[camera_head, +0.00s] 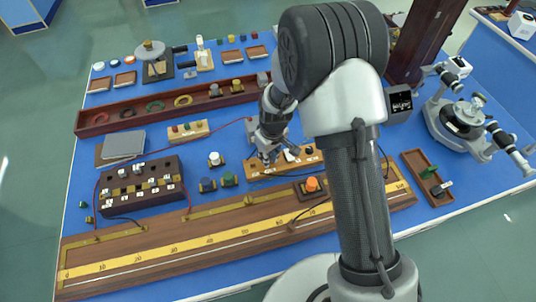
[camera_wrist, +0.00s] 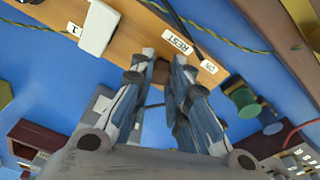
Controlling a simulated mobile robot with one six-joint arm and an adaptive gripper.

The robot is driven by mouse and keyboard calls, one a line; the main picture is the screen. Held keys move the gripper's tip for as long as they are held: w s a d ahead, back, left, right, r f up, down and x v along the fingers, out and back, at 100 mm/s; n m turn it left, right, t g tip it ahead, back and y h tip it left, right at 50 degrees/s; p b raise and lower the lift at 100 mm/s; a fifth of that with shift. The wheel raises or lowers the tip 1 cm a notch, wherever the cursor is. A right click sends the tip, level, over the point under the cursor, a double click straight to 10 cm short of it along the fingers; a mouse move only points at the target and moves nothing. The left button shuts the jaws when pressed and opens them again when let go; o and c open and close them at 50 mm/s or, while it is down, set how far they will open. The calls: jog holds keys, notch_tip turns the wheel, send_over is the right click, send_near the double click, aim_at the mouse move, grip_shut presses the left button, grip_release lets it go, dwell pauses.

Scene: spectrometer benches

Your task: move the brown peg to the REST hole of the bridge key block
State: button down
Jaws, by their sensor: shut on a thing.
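The bridge key block (camera_head: 262,172) is a light wooden bar near the middle of the bench. It also fills the upper part of the wrist view (camera_wrist: 130,22). Its REST label (camera_wrist: 178,40) lies just beyond my fingertips, with another small label (camera_wrist: 208,66) to the right. My gripper (camera_head: 266,154) is over the left part of the block. In the wrist view, my gripper (camera_wrist: 163,64) is shut on the brown peg (camera_wrist: 160,73), which shows between the fingertips close to the REST label. The peg's lower end and the hole are hidden, so I cannot tell whether it is seated.
A white part (camera_wrist: 97,28) stands on the block beside the label 1. A green spool (camera_wrist: 243,102) is right of my fingers. A dark box with white labels (camera_head: 140,187) stands left on the bench. A long scaled board (camera_head: 160,255) runs along the front. A thin cable crosses nearby.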

jog(key=shift+f, duration=0.3)
jog(key=c, duration=1.4)
grip_release()
jog(key=shift+c, duration=0.2)
notch_tip(320, 180, up, 12)
jog(key=s, duration=0.1)
jog(key=shift+d, duration=0.45)
jog(key=shift+s, duration=0.1)
